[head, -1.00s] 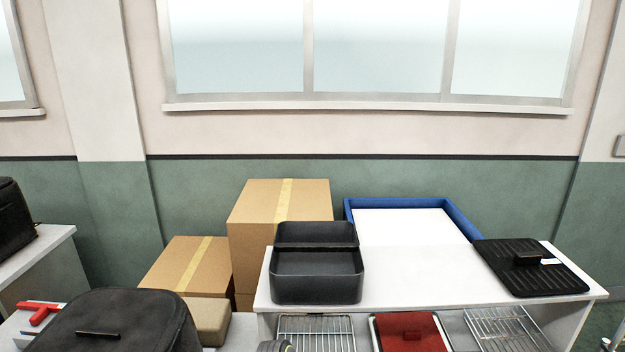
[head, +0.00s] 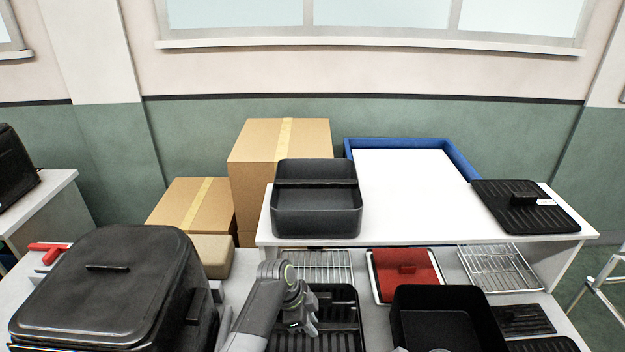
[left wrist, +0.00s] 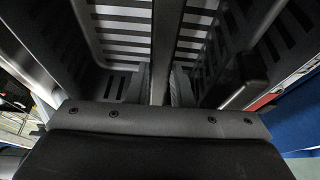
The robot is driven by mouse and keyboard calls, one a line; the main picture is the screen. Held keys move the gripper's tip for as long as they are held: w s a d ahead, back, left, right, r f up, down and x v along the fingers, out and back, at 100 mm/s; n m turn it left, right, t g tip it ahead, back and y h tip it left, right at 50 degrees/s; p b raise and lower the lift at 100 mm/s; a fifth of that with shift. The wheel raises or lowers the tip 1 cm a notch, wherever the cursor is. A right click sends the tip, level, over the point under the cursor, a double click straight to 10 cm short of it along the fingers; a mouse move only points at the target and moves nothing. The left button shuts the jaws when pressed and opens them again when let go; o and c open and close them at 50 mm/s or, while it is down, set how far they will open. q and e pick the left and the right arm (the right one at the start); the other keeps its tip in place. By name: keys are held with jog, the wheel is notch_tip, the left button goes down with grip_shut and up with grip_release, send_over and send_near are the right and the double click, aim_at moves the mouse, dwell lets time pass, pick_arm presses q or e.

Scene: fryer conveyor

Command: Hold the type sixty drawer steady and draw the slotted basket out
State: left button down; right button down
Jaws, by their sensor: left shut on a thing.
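The black slotted basket (head: 345,300) sits on the lower counter in the head view, its near part cut off by the bottom edge. My left gripper (head: 302,318) is at its left part. In the left wrist view, the gripper (left wrist: 160,85) is shut on the upright middle bar (left wrist: 166,40) of the slotted basket (left wrist: 115,32), with slots showing on both sides. A black, open, empty-looking drawer (head: 440,300) stands to the right of the basket, apart from it. No type marking is readable on it. My right gripper is not seen.
A black air fryer (head: 105,290) stands at left. A raised white shelf (head: 415,200) holds a dark two-part bin (head: 316,205) and a black ridged plate (head: 525,205). Wire racks (head: 500,268) and a red-topped tray (head: 405,270) lie below it. Cardboard boxes (head: 280,145) stand behind.

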pick_arm(q)
jog(key=shift+w+d+r, duration=0.1)
jog(key=shift+r, duration=1.05)
jog(key=shift+w+d+r, duration=0.1)
jog(key=shift+r, duration=1.05)
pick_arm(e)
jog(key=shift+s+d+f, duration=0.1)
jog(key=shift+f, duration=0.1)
pick_arm(q)
jog(key=shift+w+a+r, duration=0.1)
jog(key=shift+a+r, duration=0.05)
jog(key=shift+r, duration=1.7)
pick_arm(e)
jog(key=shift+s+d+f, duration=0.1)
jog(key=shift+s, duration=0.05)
pick_arm(q)
jog(key=shift+s+r, duration=0.35)
jog(key=shift+r, duration=0.25)
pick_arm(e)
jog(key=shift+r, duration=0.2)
pick_arm(q)
jog(key=c, duration=1.7)
grip_release()
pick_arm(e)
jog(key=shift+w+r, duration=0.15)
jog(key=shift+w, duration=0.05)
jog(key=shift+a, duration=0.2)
